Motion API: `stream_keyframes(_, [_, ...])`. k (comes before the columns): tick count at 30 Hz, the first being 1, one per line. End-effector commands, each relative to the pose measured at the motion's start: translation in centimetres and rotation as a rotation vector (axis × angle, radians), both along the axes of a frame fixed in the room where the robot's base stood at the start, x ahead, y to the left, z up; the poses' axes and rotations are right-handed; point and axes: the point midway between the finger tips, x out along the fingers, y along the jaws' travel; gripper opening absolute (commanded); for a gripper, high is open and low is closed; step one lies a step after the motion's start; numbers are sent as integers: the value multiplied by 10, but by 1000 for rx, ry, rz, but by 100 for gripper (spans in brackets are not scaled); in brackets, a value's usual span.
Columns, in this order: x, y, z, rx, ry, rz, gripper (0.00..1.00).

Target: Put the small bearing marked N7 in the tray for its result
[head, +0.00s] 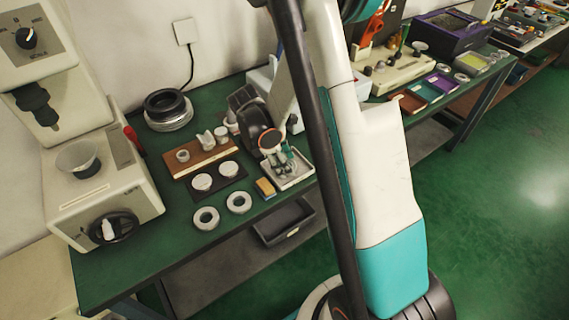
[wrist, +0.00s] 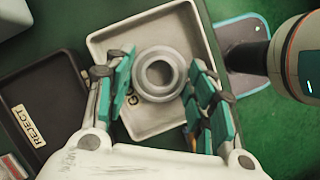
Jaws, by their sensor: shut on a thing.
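A small grey metal bearing ring (wrist: 160,73) sits between the teal fingers of my gripper (wrist: 163,85), which are shut on it, in the wrist view. No N7 marking is readable on it. Below it is a square cream tray (wrist: 112,40) with a label mostly hidden by the ring. I cannot tell whether the ring touches the tray floor. A black tray (wrist: 60,82) marked REJECT lies left of it. In the head view my gripper (head: 284,160) is at the cream tray (head: 298,183), and the held ring is not clear. The black tray (head: 285,222) is in front.
On the green bench stand two rings (head: 222,209), a dark mat (head: 232,180) with two pale discs, a wooden block (head: 196,158) with small parts, and a yellow-topped block (head: 265,188). A dark cylinder (wrist: 248,58) is right of the cream tray.

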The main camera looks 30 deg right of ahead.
Motion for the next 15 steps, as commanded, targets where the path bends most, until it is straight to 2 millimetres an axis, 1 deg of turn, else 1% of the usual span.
stream_keyframes(7, [0,0,0,0,0,0,15])
stream_keyframes(15, [-1,0,-9,0,1,0,15])
